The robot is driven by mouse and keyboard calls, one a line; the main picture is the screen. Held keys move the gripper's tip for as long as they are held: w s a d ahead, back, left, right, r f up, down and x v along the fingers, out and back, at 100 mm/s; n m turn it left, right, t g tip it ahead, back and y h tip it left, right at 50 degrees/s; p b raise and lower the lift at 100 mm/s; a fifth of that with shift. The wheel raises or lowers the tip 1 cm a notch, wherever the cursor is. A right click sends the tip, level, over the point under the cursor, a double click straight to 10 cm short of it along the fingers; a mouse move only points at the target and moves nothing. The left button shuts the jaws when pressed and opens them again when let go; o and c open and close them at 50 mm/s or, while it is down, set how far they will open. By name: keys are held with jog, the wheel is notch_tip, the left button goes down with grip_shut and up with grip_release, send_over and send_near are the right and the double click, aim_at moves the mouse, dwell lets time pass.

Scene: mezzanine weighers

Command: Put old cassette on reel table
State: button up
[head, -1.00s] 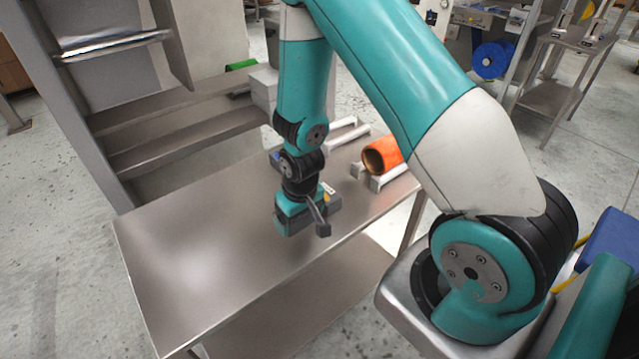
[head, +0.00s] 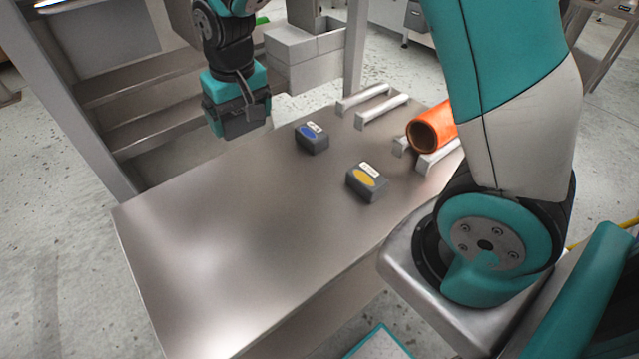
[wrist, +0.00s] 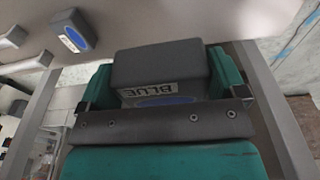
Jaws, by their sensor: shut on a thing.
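My gripper (head: 238,112) is shut on a dark grey box-shaped cassette (wrist: 160,68), held up near the table's far left edge in the head view. In the wrist view its label reads BLUE above a blue oval, and the teal fingers grip its two ends. A second dark cassette with a blue oval (head: 312,139) stands on the steel table (head: 200,240); it also shows in the wrist view (wrist: 73,33). A cassette with a yellow oval (head: 366,183) stands nearer. I cannot tell which surface is the reel table.
An orange roll (head: 432,128) lies on pale rails at the table's right. Two more pale rails (head: 382,109) lie behind. Grey boxes (head: 303,55) and a shelf rack (head: 150,85) stand beyond. The table's left and front part is bare.

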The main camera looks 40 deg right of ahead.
aim_at(252, 193)
jog(key=shift+a+r, duration=0.55)
jog(key=shift+r, duration=0.3)
jog(key=shift+s+a+r, duration=0.1)
jog(key=shift+s+a, duration=0.05)
notch_tip(252, 193, down, 19)
jog(key=p, duration=0.2)
jog(key=shift+p, duration=0.35)
jog(key=o, duration=0.6)
jog(key=shift+o, duration=0.3)
